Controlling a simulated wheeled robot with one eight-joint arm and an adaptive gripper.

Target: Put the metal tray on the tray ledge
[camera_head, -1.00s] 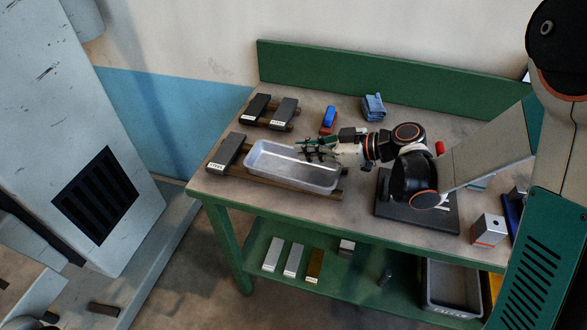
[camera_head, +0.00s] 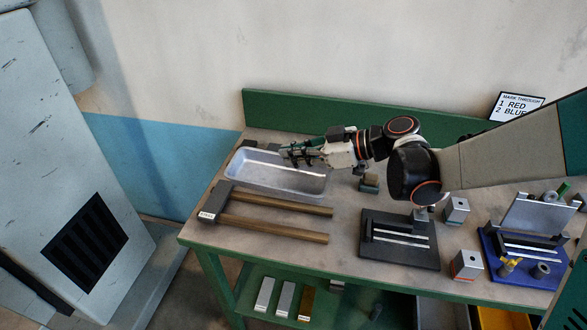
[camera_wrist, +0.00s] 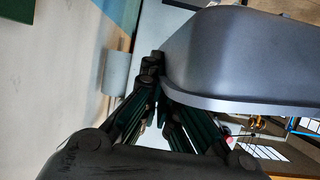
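The metal tray (camera_head: 238,182) is a shallow grey pan at the back left of the green bench. My gripper (camera_head: 290,153) is shut on its right back rim; the tray also fills the upper right of the wrist view (camera_wrist: 230,60), where the fingertips (camera_wrist: 155,65) meet at its edge. Two wooden rails (camera_head: 275,231) with a dark labelled end block (camera_head: 213,203) lie bare in front of the tray. The back pair of rails is hidden behind the tray. I cannot tell whether the tray rests on anything or which rails are the tray ledge.
A black slotted plate (camera_head: 399,252) lies right of the rails, with small metal blocks (camera_head: 467,265) and a blue fixture (camera_head: 520,262) beyond. The green backboard (camera_head: 290,112) bounds the bench behind. Several bars (camera_head: 284,298) lie on the lower shelf.

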